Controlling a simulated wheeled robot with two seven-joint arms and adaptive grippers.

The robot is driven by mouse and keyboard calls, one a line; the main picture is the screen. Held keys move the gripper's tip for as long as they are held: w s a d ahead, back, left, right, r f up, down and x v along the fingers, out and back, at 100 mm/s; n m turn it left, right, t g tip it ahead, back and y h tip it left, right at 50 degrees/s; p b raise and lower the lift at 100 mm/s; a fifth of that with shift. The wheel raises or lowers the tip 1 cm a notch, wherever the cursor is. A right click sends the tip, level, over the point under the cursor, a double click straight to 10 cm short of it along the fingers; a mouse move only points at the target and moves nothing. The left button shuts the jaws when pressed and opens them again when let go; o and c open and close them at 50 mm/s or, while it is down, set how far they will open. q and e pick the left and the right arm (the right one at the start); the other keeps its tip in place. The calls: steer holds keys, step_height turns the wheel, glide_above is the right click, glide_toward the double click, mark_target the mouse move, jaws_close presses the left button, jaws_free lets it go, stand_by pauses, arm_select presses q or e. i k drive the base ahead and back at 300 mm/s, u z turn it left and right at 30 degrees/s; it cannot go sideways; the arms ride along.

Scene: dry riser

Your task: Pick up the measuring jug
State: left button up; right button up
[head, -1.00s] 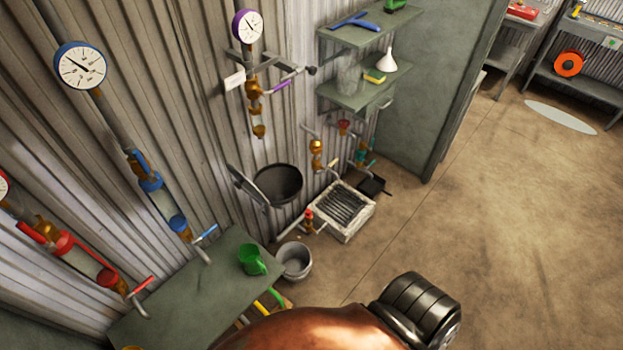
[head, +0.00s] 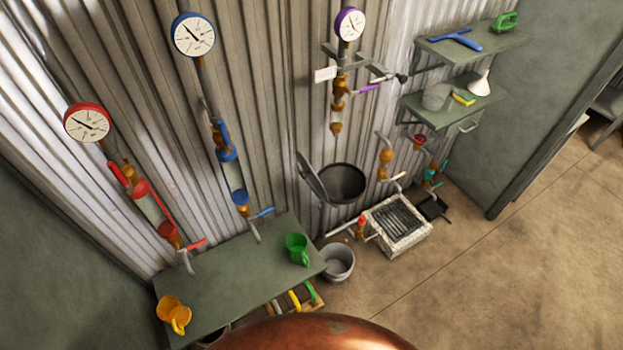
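A clear, see-through vessel (head: 436,97) stands on the lower wall shelf (head: 428,117) at the upper right; it looks like the measuring jug, but its markings are too small to tell. A green jug or mug (head: 297,249) and an orange one (head: 173,313) stand on the green table (head: 228,270) at the lower left. Neither of my grippers shows in the head view.
A yellow sponge (head: 463,97) and a white funnel (head: 480,83) share the lower shelf. Floor at the right is clear.

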mark_target(439, 94)
steer(key=z, duration=0.35)
steer(key=k, duration=0.5)
steer(key=z, duration=1.15)
steer(key=i, duration=0.9)
steer(key=u, duration=0.5)
steer(key=i, duration=0.7)
steer(key=u, duration=0.7)
